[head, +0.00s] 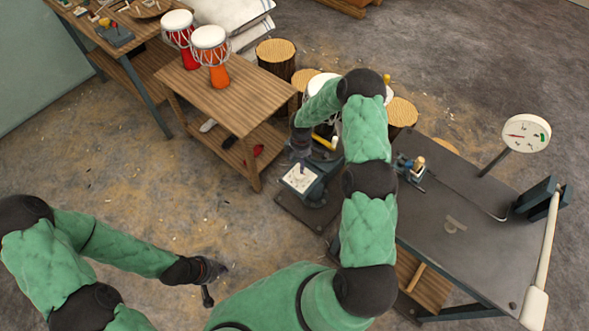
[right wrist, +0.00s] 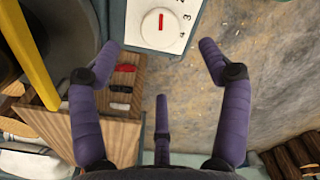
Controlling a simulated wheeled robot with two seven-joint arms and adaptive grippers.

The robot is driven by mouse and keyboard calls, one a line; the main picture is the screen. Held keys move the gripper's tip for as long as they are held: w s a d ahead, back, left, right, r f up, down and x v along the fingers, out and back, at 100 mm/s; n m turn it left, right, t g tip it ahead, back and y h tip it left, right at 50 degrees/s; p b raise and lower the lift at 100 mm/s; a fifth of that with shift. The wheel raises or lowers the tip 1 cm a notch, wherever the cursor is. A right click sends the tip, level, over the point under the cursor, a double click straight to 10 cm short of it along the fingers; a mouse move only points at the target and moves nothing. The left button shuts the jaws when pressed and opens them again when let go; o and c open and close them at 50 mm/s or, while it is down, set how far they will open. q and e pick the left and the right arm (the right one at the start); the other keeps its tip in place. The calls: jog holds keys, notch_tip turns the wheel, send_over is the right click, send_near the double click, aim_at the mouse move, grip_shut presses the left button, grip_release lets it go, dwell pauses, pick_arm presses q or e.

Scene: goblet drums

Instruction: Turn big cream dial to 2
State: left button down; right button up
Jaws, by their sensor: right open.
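The big cream dial (right wrist: 152,27) is at the top of the right wrist view, on a white panel. It is round with a red mark near upright. Numbers including 2, 3 and 4 run down its right side; the panel top is cut off. My right gripper (right wrist: 158,57) is open and empty, its fingers spread below and either side of the dial, apart from it. In the head view a pale panel (head: 299,179) on a dark machine lies just below my right wrist; its markings are too small to read. My left gripper (head: 209,282) hangs over bare floor, its jaw state unclear.
A wooden bench (head: 228,100) with two drums stands left of the machine. A dark-topped table (head: 460,215) with a round gauge (head: 526,134) is at right. A yellow bar (right wrist: 28,55) crosses the wrist view's left.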

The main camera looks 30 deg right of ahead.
aim_at(300, 175)
notch_tip(300, 175, down, 9)
jog(key=shift+r+b, duration=0.1)
jog(key=shift+b, duration=0.55)
jog(key=c, duration=1.2)
